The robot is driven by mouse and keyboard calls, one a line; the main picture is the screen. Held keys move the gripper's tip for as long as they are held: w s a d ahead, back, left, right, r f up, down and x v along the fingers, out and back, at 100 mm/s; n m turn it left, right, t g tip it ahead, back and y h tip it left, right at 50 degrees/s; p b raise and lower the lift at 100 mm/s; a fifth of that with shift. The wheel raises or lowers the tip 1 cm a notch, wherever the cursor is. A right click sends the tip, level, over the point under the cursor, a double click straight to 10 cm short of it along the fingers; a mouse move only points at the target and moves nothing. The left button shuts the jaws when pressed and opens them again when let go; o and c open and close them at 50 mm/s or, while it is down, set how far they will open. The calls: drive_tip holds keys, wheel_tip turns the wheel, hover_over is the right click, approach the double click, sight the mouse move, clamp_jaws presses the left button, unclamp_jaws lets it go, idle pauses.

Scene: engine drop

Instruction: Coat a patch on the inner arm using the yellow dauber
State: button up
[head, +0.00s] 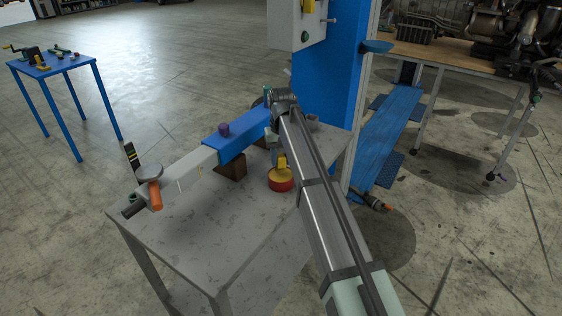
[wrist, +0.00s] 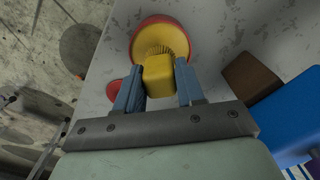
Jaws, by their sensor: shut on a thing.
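The yellow dauber (wrist: 158,75) shows as a yellow block between my fingers in the wrist view, with a ribbed part beyond it. My gripper (wrist: 160,88) is shut on this block. A round yellow piece with a red rim (wrist: 160,30) lies directly beyond it; I cannot tell whether they are joined. In the head view, the dauber (head: 282,162) is above this round piece at the grey table's right side. The pale grey inner arm (head: 185,178) extends left from a blue sleeve (head: 238,137).
The grey table (head: 195,255) has clear room in front. A brown block (head: 232,168) sits under the blue sleeve, which carries a purple knob (head: 223,129). An orange piece (head: 155,195) and round pad (head: 149,172) are at the inner arm's end. A blue post (head: 330,90) stands behind.

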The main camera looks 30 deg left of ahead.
sight(281, 155)
drive_tip(key=shift+r, duration=2.5)
drive_tip(key=w+d+f+m, duration=0.3)
drive_tip(key=w+d, duration=0.9)
drive_tip(key=d, duration=0.4)
drive_tip(key=w+d+f+m, duration=0.1)
drive_tip(key=w+d+f, duration=0.15)
drive_tip(key=d, duration=0.75)
drive_tip(key=w+d+f+m, duration=0.1)
drive_tip(key=d+f, duration=0.3)
drive_tip(key=d, duration=0.6)
drive_tip(key=s+d+f+m, duration=0.2)
drive_tip(key=s+d+f, duration=0.15)
drive_tip(key=d, duration=0.55)
drive_tip(key=s+d+f+m, duration=0.1)
drive_tip(key=s+d+f, duration=0.25)
drive_tip(key=d, duration=0.55)
drive_tip(key=s+d+f, duration=0.2)
drive_tip(key=s+d, duration=0.1)
drive_tip(key=s, duration=0.2)
drive_tip(key=s+d+f+m, duration=0.1)
drive_tip(key=s+d+f, duration=0.2)
drive_tip(key=s, duration=0.3)
drive_tip(key=shift+s+d, duration=0.3)
drive_tip(key=shift+d, duration=0.15)
